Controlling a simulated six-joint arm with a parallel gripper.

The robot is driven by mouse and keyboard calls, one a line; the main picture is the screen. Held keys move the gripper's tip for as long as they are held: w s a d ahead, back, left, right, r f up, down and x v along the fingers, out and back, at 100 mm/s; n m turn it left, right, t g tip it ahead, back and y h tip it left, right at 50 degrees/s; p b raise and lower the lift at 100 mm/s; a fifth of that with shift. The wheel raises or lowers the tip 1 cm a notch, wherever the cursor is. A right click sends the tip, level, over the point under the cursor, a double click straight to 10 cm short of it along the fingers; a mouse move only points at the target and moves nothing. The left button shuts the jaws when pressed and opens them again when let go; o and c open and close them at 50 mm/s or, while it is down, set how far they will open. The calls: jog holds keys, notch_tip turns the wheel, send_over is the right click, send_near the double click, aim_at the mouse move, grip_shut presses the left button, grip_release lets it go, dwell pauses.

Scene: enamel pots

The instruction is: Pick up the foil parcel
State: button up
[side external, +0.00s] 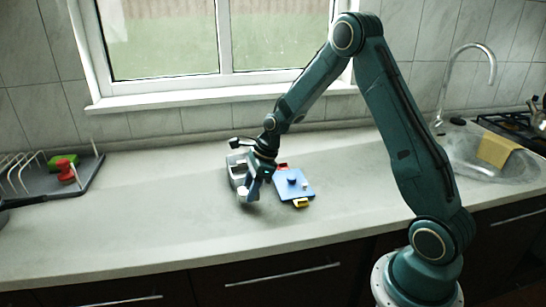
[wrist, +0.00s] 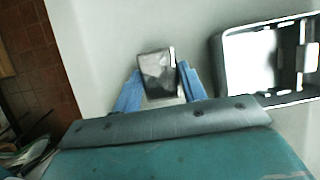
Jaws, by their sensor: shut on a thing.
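The foil parcel (wrist: 157,72), a small shiny silver block, is between the blue fingers of my gripper (wrist: 160,90) in the wrist view. The fingers are shut on its two sides. In the side external view my gripper (side external: 247,194) points down low over the counter, with the pale parcel (side external: 242,193) just showing at its tips. I cannot tell whether the parcel touches the counter. Part of the parcel is hidden by the fingers and my wrist.
A grey open tray (wrist: 218,70) stands right beside the parcel. A blue board (side external: 303,188) with small red and yellow things lies right of my gripper. A dish rack (side external: 85,178) is at the far left and a sink (side external: 470,165) at the right. The front counter is clear.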

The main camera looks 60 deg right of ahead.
notch_tip(320, 180, up, 18)
jog(key=shift+f, duration=0.15)
dwell(0.3)
jog(key=shift+w, duration=0.1)
dwell(0.4)
jog(key=w+d, duration=0.8)
jog(key=d, duration=0.1)
jog(key=shift+d+r, duration=0.3)
jog(key=shift+f, duration=0.1)
notch_tip(320, 180, down, 16)
jog(key=shift+w+r, duration=0.1)
jog(key=shift+r, duration=0.15)
dwell(0.5)
